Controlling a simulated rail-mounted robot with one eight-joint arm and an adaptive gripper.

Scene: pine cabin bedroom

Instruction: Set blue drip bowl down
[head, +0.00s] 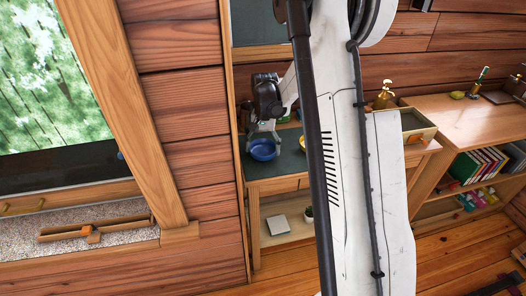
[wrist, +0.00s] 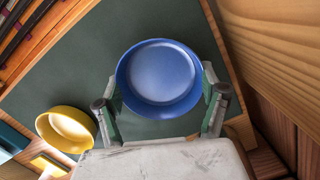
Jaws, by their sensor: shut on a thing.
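The blue drip bowl (wrist: 160,75) is between the two fingers of my gripper (wrist: 161,98) in the wrist view, and both fingertips press against its sides. The bowl looks empty. In the head view the blue bowl (head: 263,150) shows below my gripper (head: 262,136), over the dark green top of a wooden desk (head: 219,178). I cannot tell whether the bowl's base touches the desk top (wrist: 80,75) or hangs just above it.
A yellow bowl (wrist: 66,129) stands on the desk at the lower left in the wrist view. A wooden box (head: 418,124) and a brass bottle (head: 383,94) are to the right in the head view. Green desk top around the blue bowl is clear.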

